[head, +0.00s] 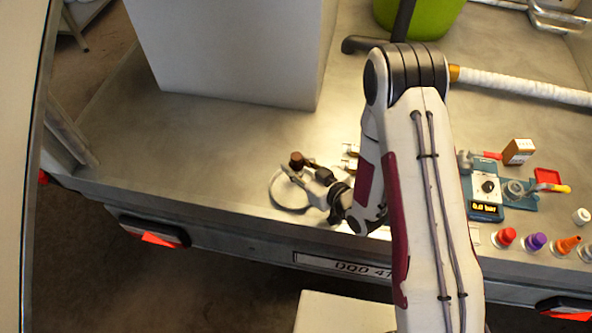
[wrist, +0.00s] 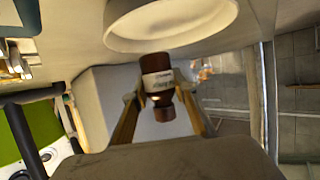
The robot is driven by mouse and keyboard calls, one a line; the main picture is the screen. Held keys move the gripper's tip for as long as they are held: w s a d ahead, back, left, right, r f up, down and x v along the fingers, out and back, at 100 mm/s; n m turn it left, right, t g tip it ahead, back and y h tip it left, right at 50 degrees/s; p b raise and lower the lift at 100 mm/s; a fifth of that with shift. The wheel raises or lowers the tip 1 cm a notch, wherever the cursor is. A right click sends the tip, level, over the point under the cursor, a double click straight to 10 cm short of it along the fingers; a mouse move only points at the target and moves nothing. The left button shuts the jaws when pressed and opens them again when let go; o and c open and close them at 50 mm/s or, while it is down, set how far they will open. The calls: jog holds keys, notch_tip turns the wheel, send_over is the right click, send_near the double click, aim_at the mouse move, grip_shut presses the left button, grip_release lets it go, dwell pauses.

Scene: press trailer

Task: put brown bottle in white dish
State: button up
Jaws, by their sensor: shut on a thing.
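The brown bottle (wrist: 158,88) with a white label is held between the two fingers of my gripper (wrist: 160,104) in the wrist view. In the head view its dark top (head: 296,158) shows at the tip of my gripper (head: 308,172), and the rest is mostly hidden. The white dish (wrist: 222,32) is round and lies right by the bottle's base in the wrist view. In the head view the dish (head: 275,196) looks grey and is partly covered by my gripper. I cannot tell whether bottle and dish touch.
A large white box (head: 230,60) stands behind on the metal bench (head: 170,130). A blue device with a display (head: 486,210), a small carton (head: 518,151) and several coloured caps (head: 536,241) are at the right. A green bucket (head: 430,18) stands at the back. The bench left of the dish is clear.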

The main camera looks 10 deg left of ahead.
aim_at(301, 175)
jog(key=shift+f, duration=1.55)
jog(key=shift+f, duration=0.15)
jog(key=o, duration=1.2)
jog(key=shift+s+d+r, duration=0.1)
jog(key=shift+d+r, duration=0.05)
jog(key=shift+r, duration=0.05)
jog(key=shift+v, duration=3.6)
